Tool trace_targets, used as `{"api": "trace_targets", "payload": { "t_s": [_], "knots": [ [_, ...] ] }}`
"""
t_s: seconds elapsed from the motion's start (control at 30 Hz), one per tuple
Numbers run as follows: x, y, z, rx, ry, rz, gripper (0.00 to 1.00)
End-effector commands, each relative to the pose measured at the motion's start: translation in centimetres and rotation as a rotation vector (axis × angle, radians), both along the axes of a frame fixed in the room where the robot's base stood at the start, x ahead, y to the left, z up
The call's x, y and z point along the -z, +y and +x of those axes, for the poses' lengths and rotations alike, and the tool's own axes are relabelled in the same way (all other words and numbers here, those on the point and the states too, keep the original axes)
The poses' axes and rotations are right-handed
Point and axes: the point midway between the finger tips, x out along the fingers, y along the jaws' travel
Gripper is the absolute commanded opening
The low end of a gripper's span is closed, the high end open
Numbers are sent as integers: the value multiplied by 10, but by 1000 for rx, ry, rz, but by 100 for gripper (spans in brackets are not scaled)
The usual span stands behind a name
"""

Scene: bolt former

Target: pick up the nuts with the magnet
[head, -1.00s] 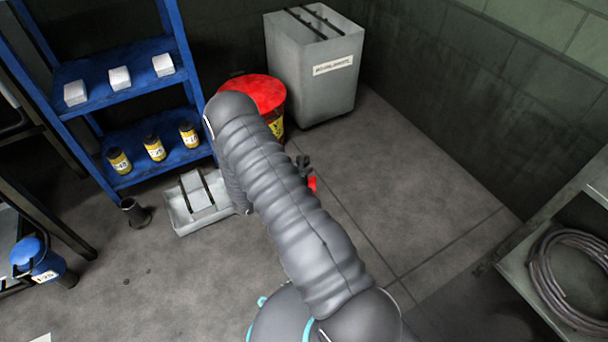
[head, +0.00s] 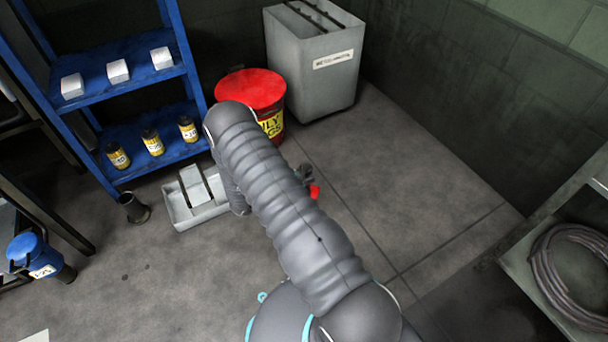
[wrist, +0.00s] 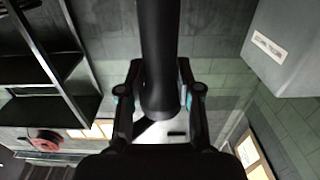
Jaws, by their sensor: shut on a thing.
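My gripper (wrist: 160,78) shows in the wrist view with its fingers on either side of a dark, rounded rod (wrist: 159,45). It is shut on this rod, which runs up out of the picture; I cannot confirm that it is the magnet. In the head view my grey arm hides most of the gripper. A small dark part and a small red piece (head: 314,191) show just right of the arm, and I cannot tell what they belong to. I can make out no nuts in either view.
A grey tray (head: 178,212) lies on the floor left of my arm, beside a dark cup (head: 133,208). A red-lidded bin (head: 250,88) and a grey box (head: 312,70) stand behind. A blue shelf (head: 115,92) is at left.

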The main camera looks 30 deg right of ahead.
Motion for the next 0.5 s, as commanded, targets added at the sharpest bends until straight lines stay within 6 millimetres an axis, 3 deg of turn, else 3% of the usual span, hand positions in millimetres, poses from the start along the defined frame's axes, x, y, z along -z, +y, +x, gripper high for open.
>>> {"api": "trace_targets", "payload": {
  "t_s": [0.5],
  "knots": [
    [34,0,0,0,-1,-2,0]
  ]
}}
